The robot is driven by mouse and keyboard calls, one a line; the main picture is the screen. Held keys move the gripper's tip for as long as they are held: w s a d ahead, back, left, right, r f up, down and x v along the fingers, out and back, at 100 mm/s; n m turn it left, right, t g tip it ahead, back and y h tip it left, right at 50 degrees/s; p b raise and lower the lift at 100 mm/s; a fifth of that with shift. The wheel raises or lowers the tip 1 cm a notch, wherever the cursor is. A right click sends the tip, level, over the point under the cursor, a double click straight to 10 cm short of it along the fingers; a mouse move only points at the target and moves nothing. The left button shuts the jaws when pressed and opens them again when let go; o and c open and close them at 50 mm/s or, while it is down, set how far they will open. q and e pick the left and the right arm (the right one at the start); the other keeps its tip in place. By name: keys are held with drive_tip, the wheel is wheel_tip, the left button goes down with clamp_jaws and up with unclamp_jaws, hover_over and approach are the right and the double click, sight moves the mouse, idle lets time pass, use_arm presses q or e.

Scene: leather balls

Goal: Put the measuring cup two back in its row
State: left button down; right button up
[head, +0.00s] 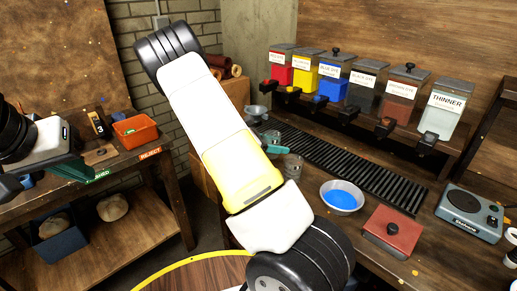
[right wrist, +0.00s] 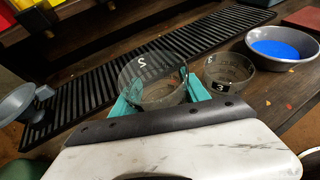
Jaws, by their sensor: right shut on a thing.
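The measuring cup two (right wrist: 152,88) is a clear cup with a white 2, upright between the teal fingers of my right gripper (right wrist: 155,100), which is shut on it. In the head view my right gripper (head: 278,148) is at the near edge of the black ribbed mat, and cup two (head: 271,136) is partly hidden by it. I cannot tell whether the cup touches the surface below. Measuring cup three (right wrist: 228,76) stands just to the right, also in the head view (head: 293,166). My left gripper (head: 75,169) is over the left bench, its fingers unclear.
The ribbed mat (head: 345,165) runs along the bench under several dye dispensers (head: 333,80). A grey bowl of blue (head: 342,196) stands right of cup three, beside a red-brown box (head: 393,232) and a scale (head: 468,212). A grey funnel-like dish (head: 256,111) is at the mat's far end.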

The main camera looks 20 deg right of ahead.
sight(277, 156)
drive_tip(key=shift+f, duration=2.35)
drive_tip(key=shift+f, duration=0.15)
drive_tip(key=o, duration=1.5)
